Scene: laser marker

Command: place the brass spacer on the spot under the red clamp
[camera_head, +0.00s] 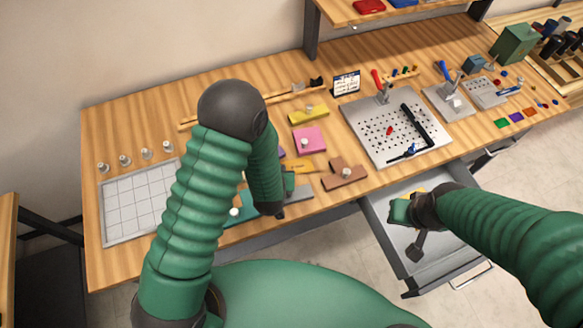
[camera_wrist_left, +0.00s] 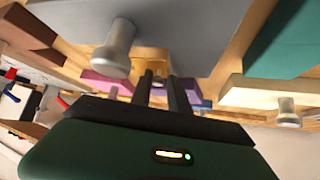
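The brass spacer, seemingly the gold block (camera_head: 300,167), lies on the bench between the pink and grey blocks, partly hidden by my left gripper. In the left wrist view the gold block (camera_wrist_left: 152,60) and its small knob appear between the fingers. My left gripper (camera_wrist_left: 160,92) has its fingers apart; whether they touch the knob I cannot tell. The red clamp (camera_head: 377,80) stands at the back of the perforated metal plate (camera_head: 370,140); the spot under it is not clear. My right gripper (camera_head: 418,235) is over the open drawer, its finger state unclear.
Pink (camera_head: 309,139), yellow (camera_head: 308,113), brown (camera_head: 343,176) and grey (camera_head: 300,192) blocks crowd around my left gripper. A black bracket (camera_head: 418,128) lies on the plate. A blue clamp (camera_head: 442,70) stands right of it. The open drawer (camera_head: 440,262) juts out in front.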

